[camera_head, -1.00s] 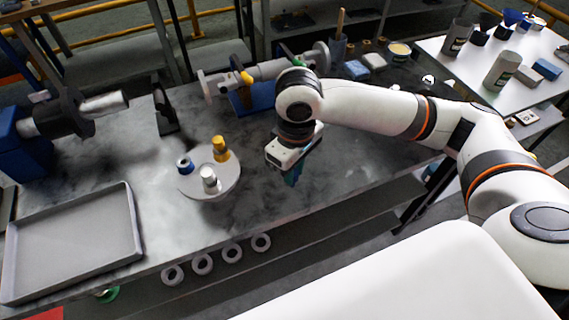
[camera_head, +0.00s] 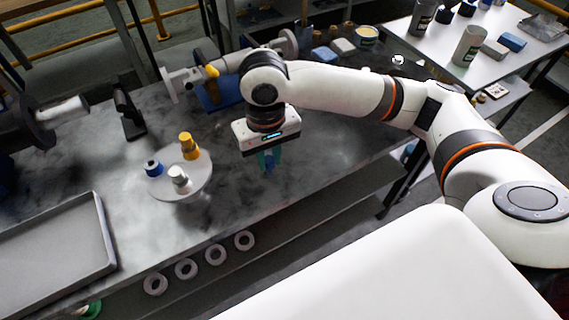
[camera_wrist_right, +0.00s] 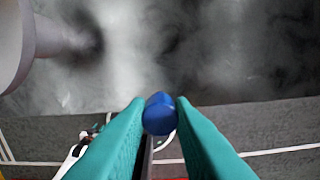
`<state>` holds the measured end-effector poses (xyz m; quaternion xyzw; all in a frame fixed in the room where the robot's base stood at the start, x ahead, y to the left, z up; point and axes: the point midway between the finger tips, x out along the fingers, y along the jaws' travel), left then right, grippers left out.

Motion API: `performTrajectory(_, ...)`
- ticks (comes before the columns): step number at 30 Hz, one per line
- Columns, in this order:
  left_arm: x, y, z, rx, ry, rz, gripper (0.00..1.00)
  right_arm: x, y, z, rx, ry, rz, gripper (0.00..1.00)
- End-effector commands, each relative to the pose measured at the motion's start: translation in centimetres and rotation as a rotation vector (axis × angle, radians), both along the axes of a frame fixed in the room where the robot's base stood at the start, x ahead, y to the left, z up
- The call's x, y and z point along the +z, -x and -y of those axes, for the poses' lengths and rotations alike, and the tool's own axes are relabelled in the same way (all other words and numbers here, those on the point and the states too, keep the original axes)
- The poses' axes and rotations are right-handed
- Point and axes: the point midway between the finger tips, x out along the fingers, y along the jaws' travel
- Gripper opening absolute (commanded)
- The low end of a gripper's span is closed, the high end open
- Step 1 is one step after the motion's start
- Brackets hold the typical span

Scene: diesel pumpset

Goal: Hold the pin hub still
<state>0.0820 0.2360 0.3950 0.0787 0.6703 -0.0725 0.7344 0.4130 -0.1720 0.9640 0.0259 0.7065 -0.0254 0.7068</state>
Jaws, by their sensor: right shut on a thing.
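My right gripper (camera_head: 268,160) points down above the bench to the right of the round plate. In the right wrist view its teal fingers (camera_wrist_right: 159,125) are shut on a small blue cylinder (camera_wrist_right: 159,113). A grey shaft assembly with flanged ends (camera_head: 180,82) lies along the back of the bench, partly behind my right arm. A dark hub with a light shaft (camera_head: 35,122) stands at the left. I cannot tell which part is the pin hub. A grey flanged part (camera_wrist_right: 25,40) is at the upper left in the wrist view. My left gripper is not in view.
A round plate (camera_head: 160,192) carries a blue, a yellow and a white piece. A grey tray (camera_head: 108,235) lies at the front left. Several rings (camera_head: 215,254) sit below the bench's front edge. The bench right of my gripper is mostly clear.

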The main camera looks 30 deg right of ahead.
Motion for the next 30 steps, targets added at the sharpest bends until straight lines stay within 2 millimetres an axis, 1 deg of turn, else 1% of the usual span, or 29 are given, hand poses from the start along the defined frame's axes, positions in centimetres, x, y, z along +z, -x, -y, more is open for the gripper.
performTrajectory(1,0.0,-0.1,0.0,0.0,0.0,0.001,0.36,0.7,-1.8,-1.2,-0.029,-0.005,0.005,0.0)
performTrajectory(6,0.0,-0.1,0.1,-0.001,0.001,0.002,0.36,3.1,-7.3,-5.0,-0.148,-0.004,0.005,0.0)
performTrajectory(9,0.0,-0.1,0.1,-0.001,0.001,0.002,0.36,4.7,-10.1,-7.2,-0.212,-0.004,0.005,0.0)
performTrajectory(12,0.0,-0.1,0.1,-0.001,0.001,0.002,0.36,6.4,-12.3,-9.3,-0.263,-0.003,0.004,0.0)
performTrajectory(15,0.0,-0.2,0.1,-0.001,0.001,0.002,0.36,7.9,-14.0,-11.5,-0.293,-0.002,0.004,0.0)
performTrajectory(17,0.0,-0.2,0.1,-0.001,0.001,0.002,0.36,8.8,-14.6,-12.9,-0.293,-0.002,0.005,0.0)
performTrajectory(18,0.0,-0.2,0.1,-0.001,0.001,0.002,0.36,9.5,-14.9,-14.1,-0.28,-0.002,0.006,0.0)
performTrajectory(20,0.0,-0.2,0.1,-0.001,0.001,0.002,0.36,10.3,-14.8,-15.9,-0.238,-0.001,0.006,0.0)
performTrajectory(21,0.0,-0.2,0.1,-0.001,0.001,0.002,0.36,10.7,-14.4,-16.9,-0.195,-0.001,0.005,0.0)
performTrajectory(24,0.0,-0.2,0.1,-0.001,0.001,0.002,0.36,11.4,-13.1,-19.0,-0.081,0.0,0.005,0.0)
performTrajectory(27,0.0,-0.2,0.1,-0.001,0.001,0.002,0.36,12.0,-11.9,-20.4,0.014,0.001,0.005,0.0)
performTrajectory(30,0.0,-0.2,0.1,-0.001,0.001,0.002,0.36,12.4,-11.2,-21.1,0.07,0.0,0.003,0.0)
